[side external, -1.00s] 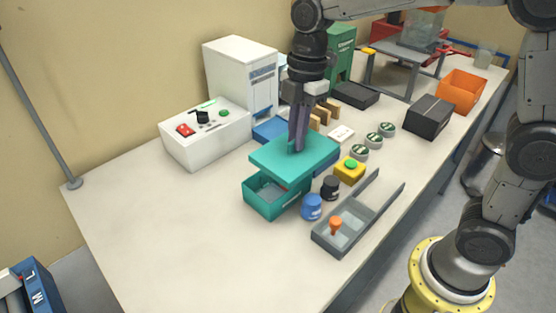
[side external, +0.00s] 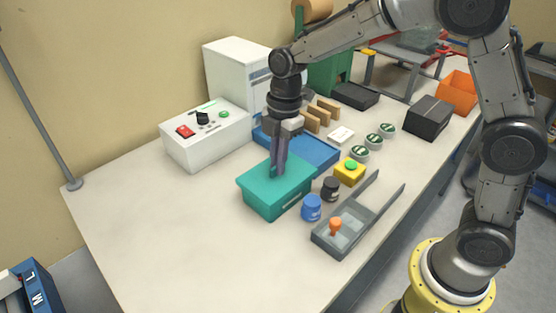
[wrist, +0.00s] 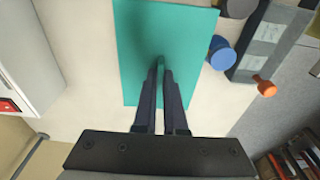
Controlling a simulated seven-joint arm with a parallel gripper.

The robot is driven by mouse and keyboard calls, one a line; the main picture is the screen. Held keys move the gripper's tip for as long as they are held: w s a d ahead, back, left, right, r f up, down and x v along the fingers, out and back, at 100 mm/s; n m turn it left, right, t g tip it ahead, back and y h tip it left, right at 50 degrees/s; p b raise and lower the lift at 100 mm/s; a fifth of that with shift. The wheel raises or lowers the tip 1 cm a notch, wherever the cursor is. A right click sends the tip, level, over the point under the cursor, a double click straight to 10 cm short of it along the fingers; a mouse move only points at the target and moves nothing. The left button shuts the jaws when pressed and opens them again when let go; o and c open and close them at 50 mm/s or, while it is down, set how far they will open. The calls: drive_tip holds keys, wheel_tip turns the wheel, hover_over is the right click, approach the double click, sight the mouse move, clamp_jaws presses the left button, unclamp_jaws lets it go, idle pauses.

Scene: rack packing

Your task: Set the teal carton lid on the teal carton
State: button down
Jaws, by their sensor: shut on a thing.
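The teal carton lid (side external: 268,184) lies over the top of the teal carton (side external: 277,207) in the side view, and its edges look lined up with the carton's walls. The carton's inside is hidden under the lid. My gripper (side external: 278,173) points down at the lid's middle and is shut on the lid's raised grip. In the wrist view the lid (wrist: 185,38) fills the middle, with the fingertips (wrist: 161,66) closed together on its grip. Whether the lid rests fully on the rim is hard to tell.
A blue jar (side external: 311,208) and a black jar (side external: 330,189) stand close to the carton's right. A grey tray (side external: 352,232) with an orange-topped piece lies beyond them. A blue tray (side external: 318,150) is behind, near a white control box (side external: 205,140). The table's front left is clear.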

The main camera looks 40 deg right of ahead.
drive_tip(key=shift+f, duration=0.6)
drive_tip(key=c, duration=1)
unclamp_jaws()
wheel_tip(320, 180, up, 13)
drive_tip(key=d, duration=0.1)
drive_tip(key=s+d+r+m+t, duration=0.3)
drive_tip(key=s+d+m, duration=0.2)
drive_tip(key=s+m, duration=0.45)
drive_tip(key=s+d+f+m+t, duration=0.1)
drive_tip(key=s+m, duration=0.1)
drive_tip(key=s, duration=0.2)
drive_tip(key=s+d+f+m+h, duration=0.1)
drive_tip(key=s+f+m, duration=0.1)
drive_tip(key=s, duration=0.3)
drive_tip(key=s+d+f+m+t, duration=0.1)
drive_tip(key=s+f+m, duration=0.1)
drive_tip(key=s+m, duration=0.2)
drive_tip(key=shift+s+d+m+t, duration=0.3)
drive_tip(key=shift+s+d, duration=0.1)
drive_tip(key=shift+s, duration=0.15)
